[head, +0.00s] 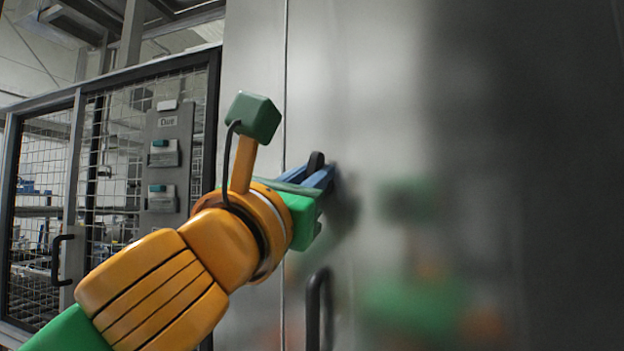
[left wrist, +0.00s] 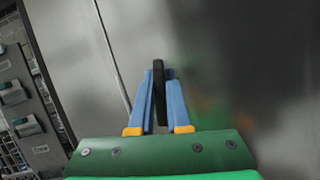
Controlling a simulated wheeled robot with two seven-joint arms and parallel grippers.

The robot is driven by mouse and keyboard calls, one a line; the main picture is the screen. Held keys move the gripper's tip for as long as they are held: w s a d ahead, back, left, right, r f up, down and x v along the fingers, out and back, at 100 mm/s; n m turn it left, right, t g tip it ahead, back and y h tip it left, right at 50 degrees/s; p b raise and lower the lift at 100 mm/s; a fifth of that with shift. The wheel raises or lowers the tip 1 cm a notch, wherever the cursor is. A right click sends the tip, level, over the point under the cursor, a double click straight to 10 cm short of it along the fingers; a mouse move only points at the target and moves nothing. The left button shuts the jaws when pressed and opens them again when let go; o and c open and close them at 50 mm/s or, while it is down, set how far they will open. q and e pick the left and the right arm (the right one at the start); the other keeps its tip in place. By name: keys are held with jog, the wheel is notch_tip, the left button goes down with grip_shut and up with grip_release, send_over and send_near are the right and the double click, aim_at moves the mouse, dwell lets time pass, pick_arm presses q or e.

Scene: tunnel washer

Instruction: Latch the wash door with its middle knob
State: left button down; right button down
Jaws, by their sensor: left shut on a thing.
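The wash door (head: 380,100) is a large, shiny grey metal panel that fills the right of the head view, with a vertical seam along its left side. A black knob (head: 316,160) sits on it just right of the seam; it also shows upright in the left wrist view (left wrist: 159,80). My left gripper (head: 322,172) has its blue fingers on either side of this knob and is shut on it. In the left wrist view the fingers (left wrist: 160,90) flank the knob. My right gripper is not in view.
A black bar handle (head: 319,310) stands out from the door below my left gripper. On the left is a mesh fence (head: 45,160) with a black handle (head: 60,260) and a grey control panel (head: 168,155). The door's right part is blurred and reflects my arm.

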pick_arm(q)
jog(key=m, duration=0.2)
jog(key=m+g+h, duration=0.1)
jog(key=m, duration=0.1)
jog(key=shift+d+f+h, duration=0.15)
jog(key=shift+f+h, duration=0.05)
jog(key=shift+h, duration=0.1)
jog(key=m+g+h+p, duration=0.1)
jog(key=m+g, duration=0.1)
jog(key=m, duration=0.2)
jog(key=shift+d+r+m, duration=0.1)
jog(key=shift+m, duration=0.3)
jog(key=m+g+p, duration=0.1)
jog(key=m+p, duration=0.1)
jog(key=m, duration=0.1)
jog(key=m+g+p, duration=0.1)
jog(key=m+p, duration=0.1)
jog(key=m, duration=0.1)
jog(key=shift+d+g+h, duration=0.1)
jog(key=shift+g+h, duration=0.2)
jog(key=shift+h, duration=0.1)
jog(key=shift+f+m+g+y+p, duration=0.2)
jog(key=shift+m+g+p, duration=0.1)
jog(key=shift+m+p, duration=0.55)
jog(key=shift+f+m+g+y+p, duration=0.15)
jog(key=shift+m+g+p, duration=0.3)
jog(key=shift+m, duration=0.7)
jog(key=c, duration=0.9)
grip_release()
jog(key=shift+w, duration=0.2)
